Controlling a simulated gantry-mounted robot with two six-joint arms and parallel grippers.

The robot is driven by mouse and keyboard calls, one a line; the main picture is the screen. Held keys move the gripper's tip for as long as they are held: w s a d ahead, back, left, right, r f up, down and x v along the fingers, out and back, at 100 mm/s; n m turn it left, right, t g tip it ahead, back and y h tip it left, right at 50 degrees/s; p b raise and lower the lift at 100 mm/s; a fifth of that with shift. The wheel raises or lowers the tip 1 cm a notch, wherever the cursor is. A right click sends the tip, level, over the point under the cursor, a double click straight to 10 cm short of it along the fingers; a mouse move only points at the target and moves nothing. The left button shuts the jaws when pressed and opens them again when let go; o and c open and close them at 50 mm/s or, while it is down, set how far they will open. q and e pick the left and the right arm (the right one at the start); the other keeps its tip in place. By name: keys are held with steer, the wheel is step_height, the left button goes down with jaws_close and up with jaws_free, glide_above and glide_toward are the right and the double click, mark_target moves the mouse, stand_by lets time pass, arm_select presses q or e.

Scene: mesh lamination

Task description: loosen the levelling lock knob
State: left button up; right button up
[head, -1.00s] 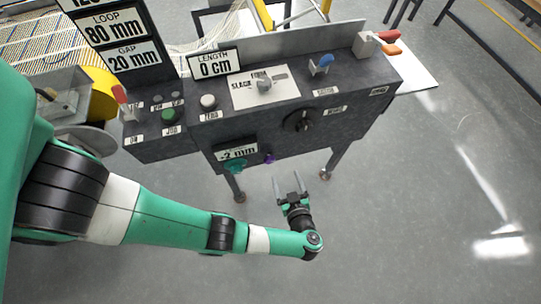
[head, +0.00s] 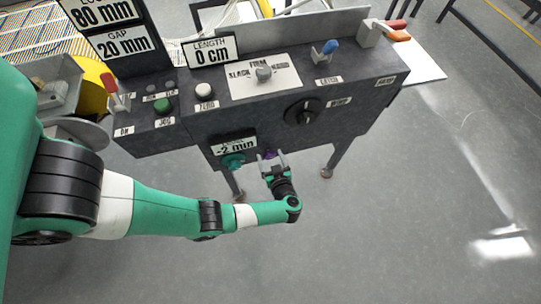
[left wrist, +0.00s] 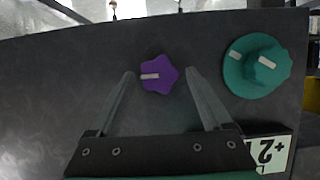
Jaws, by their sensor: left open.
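The purple lobed knob (left wrist: 160,75), apparently the levelling lock knob, sits on the dark front panel with its pale mark nearly level in the left wrist view. In the head view it (head: 270,153) is small and partly covered by my gripper. My left gripper (left wrist: 160,73) is open, with one finger on either side of the knob and gaps visible on both sides. In the head view my left gripper (head: 272,159) points up at the panel's lower edge. I cannot tell how deep the fingers reach around the knob. My right gripper is out of view.
A larger teal knob (left wrist: 257,66) is close beside the purple knob; in the head view it (head: 233,160) sits under a small display (head: 234,146). A black rotary knob (head: 304,112) is higher on the panel. Open floor lies in front of the console.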

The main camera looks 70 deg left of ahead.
arm_select(q)
jaws_close()
stand_by(0.4)
